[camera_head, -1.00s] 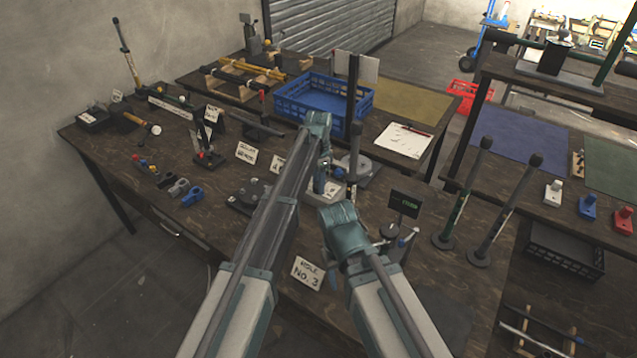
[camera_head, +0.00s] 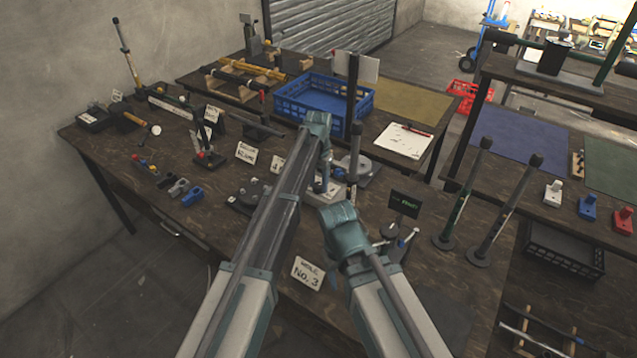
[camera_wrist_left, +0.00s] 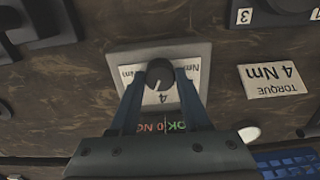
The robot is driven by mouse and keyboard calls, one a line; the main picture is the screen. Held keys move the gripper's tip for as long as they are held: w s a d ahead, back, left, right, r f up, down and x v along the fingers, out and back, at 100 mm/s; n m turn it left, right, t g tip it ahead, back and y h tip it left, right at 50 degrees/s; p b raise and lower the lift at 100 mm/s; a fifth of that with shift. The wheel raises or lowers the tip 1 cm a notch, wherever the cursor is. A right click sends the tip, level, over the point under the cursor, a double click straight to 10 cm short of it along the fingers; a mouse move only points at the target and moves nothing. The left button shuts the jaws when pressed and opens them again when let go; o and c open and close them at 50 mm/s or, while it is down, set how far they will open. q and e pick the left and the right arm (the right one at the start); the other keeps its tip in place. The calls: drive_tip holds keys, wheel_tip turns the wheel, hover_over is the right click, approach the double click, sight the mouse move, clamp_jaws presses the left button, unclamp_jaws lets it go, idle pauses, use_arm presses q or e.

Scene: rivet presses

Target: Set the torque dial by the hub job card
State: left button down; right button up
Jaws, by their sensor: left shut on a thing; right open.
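My left gripper (camera_wrist_left: 160,90) is shut on the round black dial knob (camera_wrist_left: 160,72), with one blue finger on each side. The knob sits on a pale dial plate (camera_wrist_left: 195,52) marked with Nm values. A 4 shows upside down between the fingers; the exact pointer setting is too small to tell. A card (camera_wrist_left: 279,80) beside the plate reads TORQUE 4 Nm, upside down. In the head view my left gripper (camera_head: 323,186) reaches down at the plate, which it mostly hides. My right gripper (camera_head: 337,207) is open beside it, its fingertips mostly hidden.
A small dark display (camera_head: 405,203) and two upright black-topped rods stand to the right. A card with No. 3 (camera_head: 307,272) stands near the front edge. Behind are a blue crate (camera_head: 350,112) and a white sheet (camera_head: 403,141). Several small parts lie at left.

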sight(318, 185)
use_arm(q)
drive_tip(key=n, duration=0.5)
drive_tip(key=shift+n, duration=0.3)
idle(0.5)
drive_tip(key=shift+c, duration=1.8)
unclamp_jaws()
drive_tip(key=shift+r, duration=0.1)
use_arm(e)
drive_tip(key=shift+r, duration=0.15)
use_arm(q)
wheel_tip(318, 185, up, 14)
drive_tip(key=p, duration=1.3)
drive_tip(key=shift+f+p, duration=0.2)
drive_tip(key=shift+p, duration=0.2)
use_arm(e)
wheel_tip(318, 185, up, 14)
drive_tip(key=shift+f, duration=0.25)
